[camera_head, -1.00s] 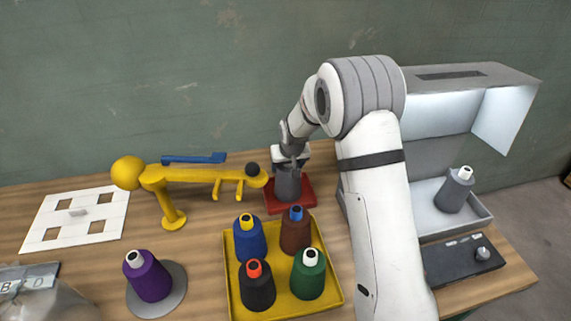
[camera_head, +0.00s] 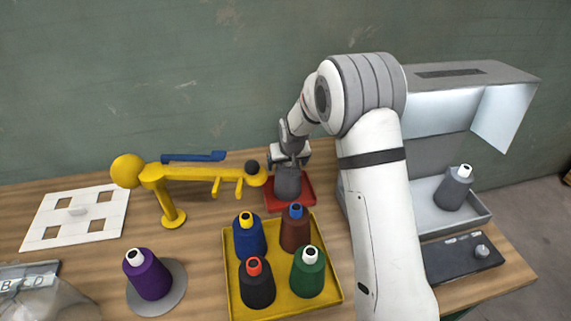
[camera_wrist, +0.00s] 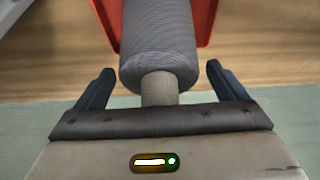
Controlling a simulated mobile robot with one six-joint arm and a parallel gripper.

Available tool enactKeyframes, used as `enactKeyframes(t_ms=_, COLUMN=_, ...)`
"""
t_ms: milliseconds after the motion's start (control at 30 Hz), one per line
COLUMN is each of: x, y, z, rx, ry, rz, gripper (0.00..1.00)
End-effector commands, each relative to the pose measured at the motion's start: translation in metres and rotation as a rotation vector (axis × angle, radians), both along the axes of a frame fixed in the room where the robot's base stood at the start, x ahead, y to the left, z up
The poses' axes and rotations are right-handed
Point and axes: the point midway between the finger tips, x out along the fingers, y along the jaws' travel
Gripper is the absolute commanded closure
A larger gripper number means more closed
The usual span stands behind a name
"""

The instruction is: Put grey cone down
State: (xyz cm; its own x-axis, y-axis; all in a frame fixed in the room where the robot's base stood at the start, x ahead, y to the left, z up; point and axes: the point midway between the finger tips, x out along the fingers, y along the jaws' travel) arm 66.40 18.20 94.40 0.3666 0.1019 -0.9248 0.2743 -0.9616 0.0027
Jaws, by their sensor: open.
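A grey cone (camera_head: 288,183) stands upright on the red tray (camera_head: 306,193) at the back of the table, in the head view. In the wrist view the same grey cone (camera_wrist: 160,55) shows ribbed grey thread and a bare narrow tip, over the red tray (camera_wrist: 204,18). My gripper (camera_head: 289,160) is at the top of the cone. In the wrist view my gripper (camera_wrist: 155,85) is open, with one dark finger on each side of the cone's tip and a gap on both sides.
A yellow tray (camera_head: 232,292) with several coloured cones stands in front. A yellow arm-like stand (camera_head: 190,173) is close on the left. A purple cone (camera_head: 148,275) sits on a grey disc. A second grey cone (camera_head: 454,188) stands in the light box (camera_head: 425,205) at right.

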Motion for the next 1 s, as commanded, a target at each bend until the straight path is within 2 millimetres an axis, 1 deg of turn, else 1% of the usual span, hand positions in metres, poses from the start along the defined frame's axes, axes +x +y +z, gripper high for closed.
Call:
enactKeyframes(t_ms=167, x=-0.011, y=-0.003, z=0.028, rx=0.001, ry=-0.005, rz=0.0, gripper=0.07)
enactKeyframes(t_ms=400, x=-0.029, y=-0.007, z=0.073, rx=0.002, ry=-0.005, rz=0.0, gripper=0.07)
enactKeyframes(t_ms=500, x=-0.035, y=-0.009, z=0.088, rx=0.002, ry=-0.004, rz=0.001, gripper=0.07)
enactKeyframes(t_ms=600, x=-0.039, y=-0.01, z=0.098, rx=0.001, ry=-0.003, rz=0.001, gripper=0.07)
enactKeyframes(t_ms=700, x=-0.042, y=-0.011, z=0.104, rx=0.001, ry=-0.001, rz=0.001, gripper=0.07)
enactKeyframes(t_ms=867, x=-0.044, y=-0.012, z=0.108, rx=0.0, ry=-0.001, rz=0.0, gripper=0.07)
enactKeyframes(t_ms=967, x=-0.053, y=-0.023, z=0.118, rx=0.0, ry=0.0, rz=-0.012, gripper=0.07)
enactKeyframes(t_ms=1000, x=-0.061, y=-0.031, z=0.125, rx=-0.001, ry=0.003, rz=-0.022, gripper=0.07)
